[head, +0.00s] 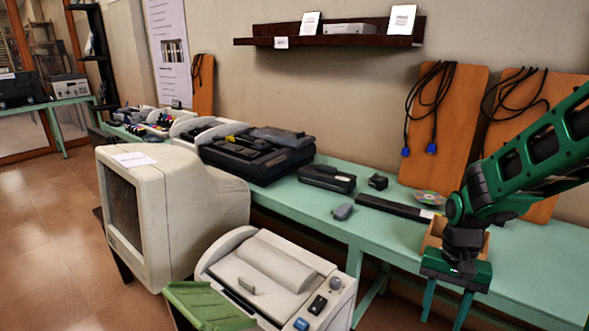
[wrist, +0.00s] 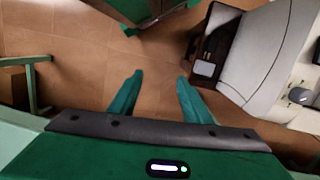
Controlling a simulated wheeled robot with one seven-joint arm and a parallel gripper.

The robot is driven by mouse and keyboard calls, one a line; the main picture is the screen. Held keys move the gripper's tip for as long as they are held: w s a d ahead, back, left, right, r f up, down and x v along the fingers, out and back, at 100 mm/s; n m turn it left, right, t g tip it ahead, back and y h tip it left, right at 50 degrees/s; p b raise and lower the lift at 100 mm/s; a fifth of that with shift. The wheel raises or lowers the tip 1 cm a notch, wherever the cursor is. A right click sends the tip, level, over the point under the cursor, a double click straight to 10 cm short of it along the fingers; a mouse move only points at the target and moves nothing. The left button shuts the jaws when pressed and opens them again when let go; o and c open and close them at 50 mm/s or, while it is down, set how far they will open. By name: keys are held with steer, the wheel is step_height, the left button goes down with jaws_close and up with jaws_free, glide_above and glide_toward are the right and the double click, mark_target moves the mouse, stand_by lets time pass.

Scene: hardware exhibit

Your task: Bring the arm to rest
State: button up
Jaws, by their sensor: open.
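My gripper (head: 442,305) hangs from my green arm at the right of the head view, pointing down, in front of the green bench's near edge. Its two green fingers are apart with nothing between them. In the wrist view the fingers (wrist: 158,90) stand open over bare tiled floor. My arm comes in from the right edge, bent at the wrist, and covers part of a small wooden box (head: 434,236) on the bench.
A long green bench (head: 535,268) runs along the wall with black devices (head: 258,153) on it. A beige monitor (head: 185,215) and a printer (head: 275,275) stand in front, left of my gripper. Wooden boards (head: 447,120) lean against the wall behind my arm.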

steer(key=s+d+r+t, duration=0.1)
steer(key=s+d+r, duration=0.3)
steer(key=s, duration=0.4)
steer(key=s+d+r, duration=0.4)
steer(key=s+r, duration=0.3)
steer(key=shift+s+r+t, duration=0.2)
steer(key=shift+s+t, duration=0.15)
steer(key=shift+t, duration=0.05)
steer(key=shift+d, duration=0.1)
steer(key=shift+w+f, duration=0.25)
steer(key=shift+w, duration=0.4)
stand_by(1.3)
